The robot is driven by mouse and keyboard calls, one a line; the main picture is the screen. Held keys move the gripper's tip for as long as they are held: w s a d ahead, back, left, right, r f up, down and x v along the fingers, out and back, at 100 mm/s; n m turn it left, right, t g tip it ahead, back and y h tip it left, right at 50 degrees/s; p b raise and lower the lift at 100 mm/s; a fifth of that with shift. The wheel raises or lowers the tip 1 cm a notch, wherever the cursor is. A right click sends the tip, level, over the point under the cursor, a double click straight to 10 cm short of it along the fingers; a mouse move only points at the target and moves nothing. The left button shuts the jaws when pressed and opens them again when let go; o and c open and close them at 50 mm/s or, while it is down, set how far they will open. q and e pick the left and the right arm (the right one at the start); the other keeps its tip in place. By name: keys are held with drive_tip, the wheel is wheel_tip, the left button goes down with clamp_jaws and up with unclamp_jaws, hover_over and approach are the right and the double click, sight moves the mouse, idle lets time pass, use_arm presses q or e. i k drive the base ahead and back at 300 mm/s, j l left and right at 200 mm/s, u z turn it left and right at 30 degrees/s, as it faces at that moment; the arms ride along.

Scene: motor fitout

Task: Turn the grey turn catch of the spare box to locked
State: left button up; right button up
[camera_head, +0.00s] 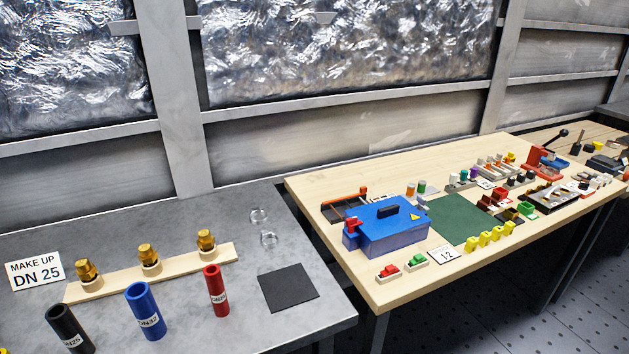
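A blue box (398,238) with a black handle (388,212) on top and a yellow warning triangle stands at the near left of the wooden table. A small red part (352,225) is at its left end. I cannot make out a grey turn catch on it, and I cannot tell whether it is the spare box. Further right are a black-edged tray (546,197) and a red item (540,163) with a black lever, too small for detail. Neither of my grippers is in view.
The grey table (190,262) at left holds black (70,328), blue (146,311) and red (216,291) tubes, brass fittings on a wooden strip (180,268), and a black mat (288,287). The wooden table (375,284) has a green mat (460,218), a "12" card (445,254) and several small parts.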

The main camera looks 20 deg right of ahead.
sight(422, 203)
drive_tip(key=j+z, duration=0.1)
drive_tip(key=z, duration=0.7)
drive_tip(key=k+j+z, duration=0.1)
drive_tip(key=j+z, duration=0.3)
drive_tip(key=k+j+z, duration=0.15)
drive_tip(key=j+z, duration=0.25)
drive_tip(key=k+j+z, duration=0.1)
drive_tip(key=j, duration=0.3)
drive_tip(key=k+j+z, duration=0.15)
drive_tip(key=j, duration=0.2)
drive_tip(key=i+j, duration=0.1)
drive_tip(key=j, duration=0.15)
